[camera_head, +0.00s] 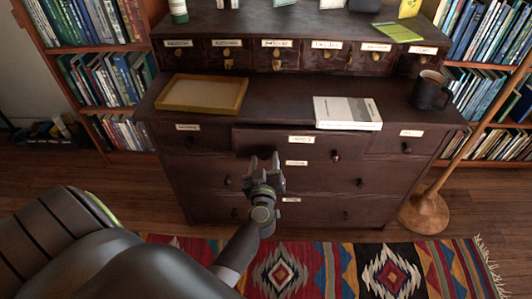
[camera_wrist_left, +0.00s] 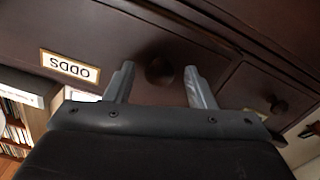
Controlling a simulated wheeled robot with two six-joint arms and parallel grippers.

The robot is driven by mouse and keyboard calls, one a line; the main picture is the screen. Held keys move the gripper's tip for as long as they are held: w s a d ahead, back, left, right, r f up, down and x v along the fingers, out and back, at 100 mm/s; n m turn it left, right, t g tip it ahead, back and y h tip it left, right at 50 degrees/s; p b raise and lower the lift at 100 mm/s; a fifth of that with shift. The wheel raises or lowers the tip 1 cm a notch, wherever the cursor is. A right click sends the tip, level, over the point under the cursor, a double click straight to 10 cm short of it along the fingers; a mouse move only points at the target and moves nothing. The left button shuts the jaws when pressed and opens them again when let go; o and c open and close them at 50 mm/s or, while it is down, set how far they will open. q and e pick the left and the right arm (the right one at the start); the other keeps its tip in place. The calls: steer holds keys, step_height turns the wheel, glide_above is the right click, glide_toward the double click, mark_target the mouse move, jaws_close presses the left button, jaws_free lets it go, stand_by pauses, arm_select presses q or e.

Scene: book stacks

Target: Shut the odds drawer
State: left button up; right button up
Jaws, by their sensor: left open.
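The odds drawer (camera_head: 312,149) is the wide middle drawer in the upper row of the dark wooden chest. Its front stands out a little from the drawers beside it. Its ODDS label (camera_wrist_left: 70,67) shows upside down in the left wrist view. A dark round knob (camera_wrist_left: 160,70) on the drawer front shows between my fingertips there. My left gripper (camera_head: 264,165) is open and empty in front of the left part of this drawer; it also shows in the left wrist view (camera_wrist_left: 158,84). I cannot tell whether it touches the knob. My right gripper is not in view.
On the chest top lie a yellow-rimmed tray (camera_head: 203,94), a white book (camera_head: 347,113) and a dark mug (camera_head: 430,91). Small labelled drawers (camera_head: 280,55) stand behind. Bookshelves flank the chest. A wooden stand base (camera_head: 424,212) is at right. A patterned rug (camera_head: 340,268) lies in front.

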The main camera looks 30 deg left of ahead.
mark_target(265, 149)
arm_select(q)
steer(key=shift+w+a, duration=0.2)
steer(key=shift+w, duration=0.05)
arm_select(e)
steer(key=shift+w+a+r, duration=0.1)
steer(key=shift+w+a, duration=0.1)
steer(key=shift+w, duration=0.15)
arm_select(q)
steer(key=shift+r, duration=0.1)
jaws_close()
